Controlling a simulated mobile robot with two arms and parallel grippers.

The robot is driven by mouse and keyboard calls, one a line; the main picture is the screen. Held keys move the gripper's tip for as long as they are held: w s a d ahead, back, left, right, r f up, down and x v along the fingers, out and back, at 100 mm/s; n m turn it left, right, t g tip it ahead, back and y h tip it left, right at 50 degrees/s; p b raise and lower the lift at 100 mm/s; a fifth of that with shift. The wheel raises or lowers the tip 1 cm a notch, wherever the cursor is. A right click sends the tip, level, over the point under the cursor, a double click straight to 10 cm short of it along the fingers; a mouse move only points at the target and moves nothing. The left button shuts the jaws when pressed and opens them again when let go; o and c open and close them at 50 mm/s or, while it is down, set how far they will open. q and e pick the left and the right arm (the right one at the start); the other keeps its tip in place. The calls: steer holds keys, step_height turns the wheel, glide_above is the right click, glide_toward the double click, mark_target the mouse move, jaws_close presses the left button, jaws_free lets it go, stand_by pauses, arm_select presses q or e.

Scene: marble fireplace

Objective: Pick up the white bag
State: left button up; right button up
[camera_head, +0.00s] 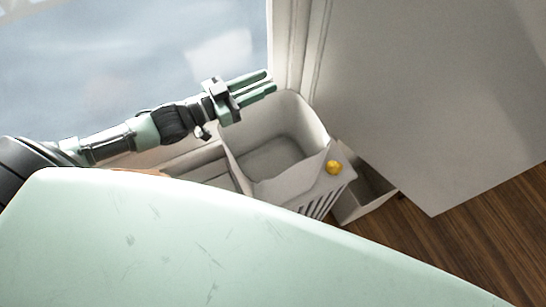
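A whitish, open-topped container (319,187), which looks like the white bag, stands in the middle of the view. Its mouth faces up and it looks empty inside. Dark stripes mark its lower front, part of which is hidden behind my mint-green body. My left gripper (269,81) reaches in from the left, over the container's far left rim. Its two green fingers are parallel with a narrow gap and nothing between them. I cannot tell whether they touch the rim. My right gripper is not in view.
A small yellow-orange ball-like thing (333,167) shows at the container's near right edge. A smaller pale box (349,208) is to its right. A large pale panel (430,90) rises at the right. Dark wooden floor (460,240) is clear at lower right. A window-like pane (130,60) is behind my arm.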

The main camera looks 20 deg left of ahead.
arm_select(q)
jaws_close()
stand_by(1.4)
